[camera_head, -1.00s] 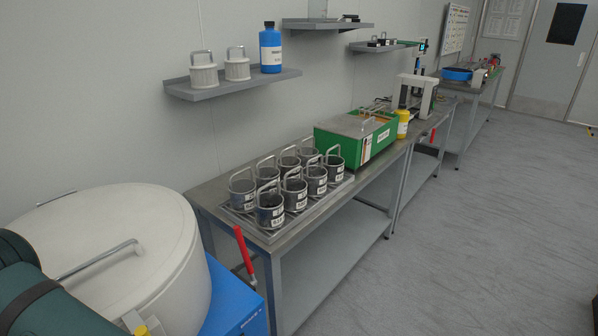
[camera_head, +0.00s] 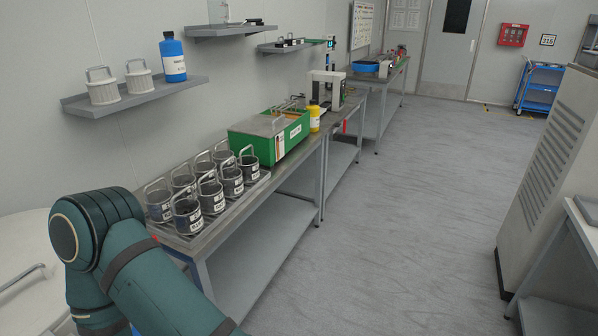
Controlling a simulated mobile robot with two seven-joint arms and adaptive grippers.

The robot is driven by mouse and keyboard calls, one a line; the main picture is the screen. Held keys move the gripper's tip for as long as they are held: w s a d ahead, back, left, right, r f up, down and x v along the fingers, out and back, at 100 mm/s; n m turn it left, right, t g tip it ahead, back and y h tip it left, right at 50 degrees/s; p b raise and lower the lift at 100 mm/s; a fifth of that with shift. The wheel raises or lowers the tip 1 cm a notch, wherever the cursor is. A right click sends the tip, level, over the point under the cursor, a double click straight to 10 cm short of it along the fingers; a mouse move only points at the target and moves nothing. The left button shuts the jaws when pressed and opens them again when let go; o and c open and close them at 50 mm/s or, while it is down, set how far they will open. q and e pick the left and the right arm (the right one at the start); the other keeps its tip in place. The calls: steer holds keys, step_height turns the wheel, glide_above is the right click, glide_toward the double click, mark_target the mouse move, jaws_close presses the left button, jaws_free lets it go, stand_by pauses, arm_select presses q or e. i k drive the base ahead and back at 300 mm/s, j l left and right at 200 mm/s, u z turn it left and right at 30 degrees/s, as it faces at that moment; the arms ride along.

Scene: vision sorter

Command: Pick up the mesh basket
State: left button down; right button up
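Several dark grey mesh baskets with loop handles and white labels stand upright in rows on a metal tray (camera_head: 207,237) at the near end of the workbench. The nearest mesh basket (camera_head: 187,217) is at the tray's front corner, and another mesh basket (camera_head: 249,171) is at its far right. I cannot tell which one the task means. My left arm shows as a green elbow in the lower left, in front of the bench's near end. Neither gripper is in view.
A green machine (camera_head: 270,138) and a yellow bottle (camera_head: 314,117) stand farther along the bench (camera_head: 285,170). A wall shelf (camera_head: 140,97) holds two white baskets (camera_head: 139,78) and a blue bottle (camera_head: 173,57). A large grey cabinet (camera_head: 555,165) is at right. The floor between is clear.

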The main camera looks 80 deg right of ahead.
mark_target(247, 163)
steer(key=z, duration=0.4)
steer(key=j+z, duration=0.1)
steer(key=z, duration=0.25)
steer(key=j+z, duration=0.1)
steer(key=z, duration=0.65)
